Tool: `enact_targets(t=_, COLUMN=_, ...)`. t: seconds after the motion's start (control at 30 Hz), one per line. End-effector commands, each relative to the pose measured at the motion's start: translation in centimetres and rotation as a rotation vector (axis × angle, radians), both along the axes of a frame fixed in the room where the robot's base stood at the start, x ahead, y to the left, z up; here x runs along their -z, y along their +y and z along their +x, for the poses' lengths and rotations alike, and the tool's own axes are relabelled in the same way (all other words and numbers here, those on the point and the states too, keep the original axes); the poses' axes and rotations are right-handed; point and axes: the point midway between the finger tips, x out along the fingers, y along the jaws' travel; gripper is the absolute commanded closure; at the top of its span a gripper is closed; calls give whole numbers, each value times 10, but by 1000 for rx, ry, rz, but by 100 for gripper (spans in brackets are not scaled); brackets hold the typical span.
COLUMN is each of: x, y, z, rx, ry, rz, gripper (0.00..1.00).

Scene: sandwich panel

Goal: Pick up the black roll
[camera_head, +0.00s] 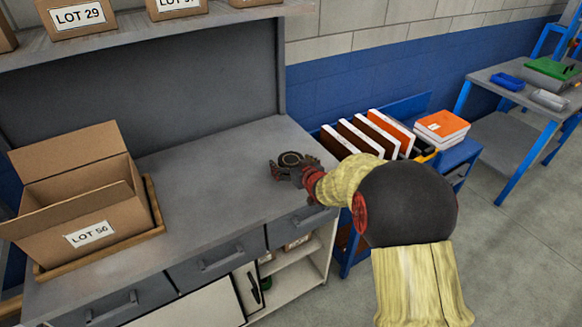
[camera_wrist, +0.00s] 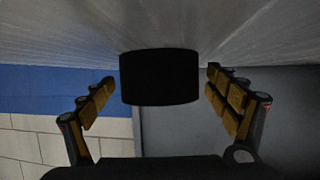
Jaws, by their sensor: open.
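The black roll (camera_wrist: 160,78) is a short dark cylinder, seen in the wrist view between the two fingers of my gripper (camera_wrist: 160,98). The fingers stand apart on either side of it, with a visible gap at each side. In the head view the roll (camera_head: 291,158) rests on the grey worktop near its right end. There my gripper (camera_head: 288,166) is at the roll, low over the worktop, and partly covers it. My gripper is open and holds nothing.
An open cardboard box labelled LOT 56 (camera_head: 88,232) stands on a wooden tray (camera_head: 153,203) at the worktop's left. Boxes sit on the shelf above. Right of the worktop, a blue cart (camera_head: 458,152) holds upright panels and orange books. The worktop's middle (camera_head: 215,180) is clear.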

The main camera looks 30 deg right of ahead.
Motion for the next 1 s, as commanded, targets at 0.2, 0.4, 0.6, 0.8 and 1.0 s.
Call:
enact_targets(t=0.2, x=-1, y=0, z=0, rx=0, ry=0, rz=0, gripper=17)
enact_targets(t=0.4, x=-1, y=0, z=0, rx=0, ry=0, rz=0, gripper=29)
enact_targets(t=0.6, x=-1, y=0, z=0, rx=0, ry=0, rz=0, gripper=40)
enact_targets(t=0.8, x=-1, y=0, z=0, rx=0, ry=0, rz=0, gripper=51)
enact_targets(t=1.0, x=-1, y=0, z=0, rx=0, ry=-1, rz=0, gripper=60)
